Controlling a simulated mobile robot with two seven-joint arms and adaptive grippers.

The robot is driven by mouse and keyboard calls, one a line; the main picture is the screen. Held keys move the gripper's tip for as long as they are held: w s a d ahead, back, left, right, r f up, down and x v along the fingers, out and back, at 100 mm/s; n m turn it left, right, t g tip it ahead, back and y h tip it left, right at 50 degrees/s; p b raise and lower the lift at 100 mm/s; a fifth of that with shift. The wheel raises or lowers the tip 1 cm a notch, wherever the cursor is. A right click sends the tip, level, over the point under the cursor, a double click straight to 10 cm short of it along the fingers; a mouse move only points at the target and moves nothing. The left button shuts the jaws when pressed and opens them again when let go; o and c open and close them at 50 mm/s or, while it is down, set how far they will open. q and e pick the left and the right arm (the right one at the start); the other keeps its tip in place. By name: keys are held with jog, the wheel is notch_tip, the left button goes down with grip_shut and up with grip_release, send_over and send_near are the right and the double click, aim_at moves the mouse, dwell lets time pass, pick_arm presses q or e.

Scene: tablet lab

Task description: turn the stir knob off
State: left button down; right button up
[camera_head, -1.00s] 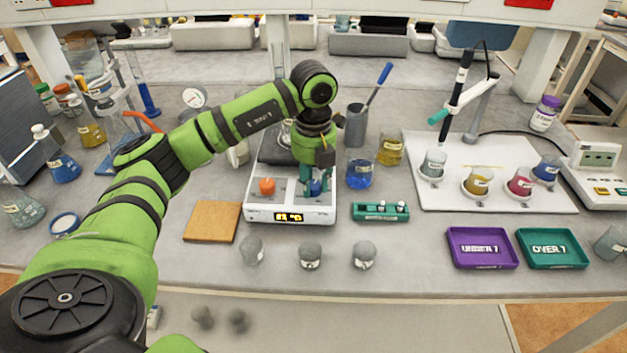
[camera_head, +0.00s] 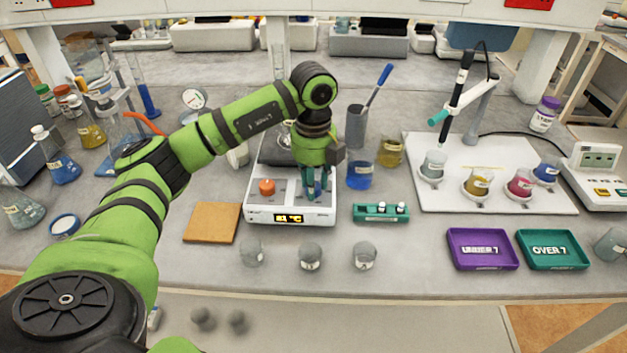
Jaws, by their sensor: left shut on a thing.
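The hotplate stirrer (camera_head: 257,214) is a white unit with a dark top plate and a lit orange display on its front. An orange knob (camera_head: 267,187) stands on the left of its control panel. The blue stir knob (camera_head: 310,189) is at the right of the panel, mostly hidden by my gripper. My left gripper (camera_head: 314,193) points straight down over the blue knob, its teal fingers shut around it. My right gripper is not in view.
A blue beaker (camera_head: 359,175) and a yellow beaker (camera_head: 390,153) stand close right of the gripper. A teal vial rack (camera_head: 373,217) is at the stirrer's front right. A cork mat (camera_head: 211,222) lies to its left. Several grey-looking beakers (camera_head: 310,257) stand in front.

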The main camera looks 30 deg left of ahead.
pick_arm(q)
jog(key=c, duration=0.9)
grip_release()
jog(key=shift+r, duration=0.25)
notch_tip(320, 180, up, 12)
jog(key=shift+f, duration=0.25)
